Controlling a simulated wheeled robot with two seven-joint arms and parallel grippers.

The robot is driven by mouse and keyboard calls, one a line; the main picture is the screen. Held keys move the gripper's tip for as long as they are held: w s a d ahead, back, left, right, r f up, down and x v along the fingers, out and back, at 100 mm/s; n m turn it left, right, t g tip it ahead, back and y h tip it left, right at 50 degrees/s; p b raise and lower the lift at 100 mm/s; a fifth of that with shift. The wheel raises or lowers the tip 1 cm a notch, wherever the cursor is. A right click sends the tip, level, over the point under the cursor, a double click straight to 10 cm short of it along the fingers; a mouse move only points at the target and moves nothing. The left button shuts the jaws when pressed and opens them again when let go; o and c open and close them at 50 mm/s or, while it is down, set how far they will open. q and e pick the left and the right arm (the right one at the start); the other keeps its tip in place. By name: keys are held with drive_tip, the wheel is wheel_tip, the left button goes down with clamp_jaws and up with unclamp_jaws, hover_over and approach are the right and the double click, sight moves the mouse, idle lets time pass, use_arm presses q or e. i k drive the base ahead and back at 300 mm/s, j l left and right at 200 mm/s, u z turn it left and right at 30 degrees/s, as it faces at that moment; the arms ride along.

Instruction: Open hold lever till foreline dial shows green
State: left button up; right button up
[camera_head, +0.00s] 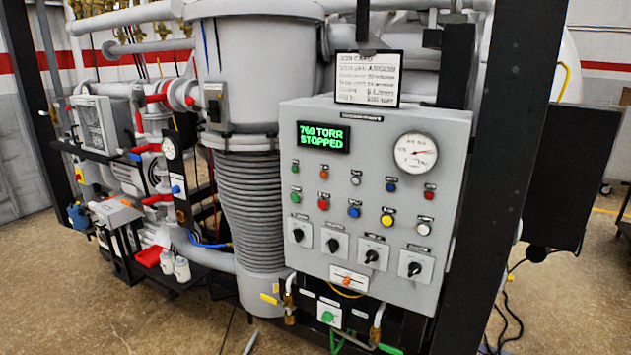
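A smaller round dial (168,149) is on a dark upright plate at the left. I cannot tell which is the foreline dial, and no green reading is legible on either. Red handles sit on the pipes at left, an upper one (146,148) and a lower one (157,199). A yellow lever (269,298) and a green lever (390,349) are below the panel. No label shows which is the hold lever. Neither gripper is in view.
The panel display (323,137) reads 760 TORR STOPPED in green. A job card (367,78) stands on top of the panel. A black post (505,150) rises at right. A ribbed grey bellows (245,215) stands left of the panel. Floor is open at lower left.

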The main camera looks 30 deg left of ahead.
sight(129, 204)
drive_tip(key=u, duration=0.85)
drive_tip(key=i+j+u, duration=0.45)
drive_tip(key=u, duration=0.25)
drive_tip(key=i+u, duration=0.4)
drive_tip(key=i+j, duration=0.1)
drive_tip(key=i, duration=0.2)
